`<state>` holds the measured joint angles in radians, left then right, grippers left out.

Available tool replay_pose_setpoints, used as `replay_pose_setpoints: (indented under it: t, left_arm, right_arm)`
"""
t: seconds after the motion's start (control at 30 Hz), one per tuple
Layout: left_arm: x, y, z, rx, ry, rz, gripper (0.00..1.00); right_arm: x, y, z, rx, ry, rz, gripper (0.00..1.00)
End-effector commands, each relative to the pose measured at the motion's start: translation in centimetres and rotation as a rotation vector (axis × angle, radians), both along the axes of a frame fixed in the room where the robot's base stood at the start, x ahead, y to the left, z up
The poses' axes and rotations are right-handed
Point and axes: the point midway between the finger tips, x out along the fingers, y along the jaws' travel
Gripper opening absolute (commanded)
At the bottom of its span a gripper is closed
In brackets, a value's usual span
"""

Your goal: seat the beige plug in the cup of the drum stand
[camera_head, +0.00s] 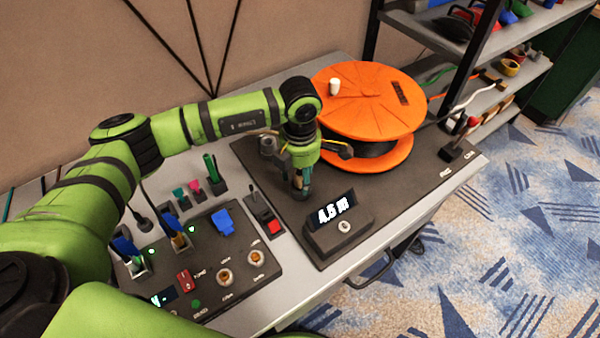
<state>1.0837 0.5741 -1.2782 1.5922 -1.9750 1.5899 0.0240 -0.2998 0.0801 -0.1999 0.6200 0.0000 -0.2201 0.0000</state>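An orange drum (368,95) lies flat on the dark stand board (425,168), with dark cable wound under its top disc. A small pale peg (334,87) stands up on the disc. A grey cup-like piece (267,145) sits on the board left of the drum, partly behind my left arm. My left gripper (300,191) points down over the board, left of the drum and behind the display box. Its fingertips are small and dark, so I cannot tell whether they hold anything. I cannot make out the beige plug for certain. My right gripper is out of view.
A display box (338,225) stands near the board's front edge. A dark panel (215,262) with several plugs and sockets lies to the left, with a red-button box (264,213) between. A lever (460,140) stands at the right. Shelves (500,90) rise behind.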

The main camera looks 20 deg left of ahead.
Motion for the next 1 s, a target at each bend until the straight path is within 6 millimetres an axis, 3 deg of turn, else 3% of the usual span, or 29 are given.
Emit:
replay_pose_setpoints:
  t: [0.27, 0.7, 1.0]
  left_arm:
    - [0.1, 0.0, 1.5, -0.001, -0.002, 0.0, 0.54]
    - [0.0, 0.0, 10.2, 0.0, -0.003, 0.0, 0.54]
    - [0.0, 0.0, 12.0, 0.0, 0.0, -0.001, 0.54]
  right_arm:
    - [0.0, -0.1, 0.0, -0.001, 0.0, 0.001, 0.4]
    - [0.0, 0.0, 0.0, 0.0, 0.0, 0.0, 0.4]
    - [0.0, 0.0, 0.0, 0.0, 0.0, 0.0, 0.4]
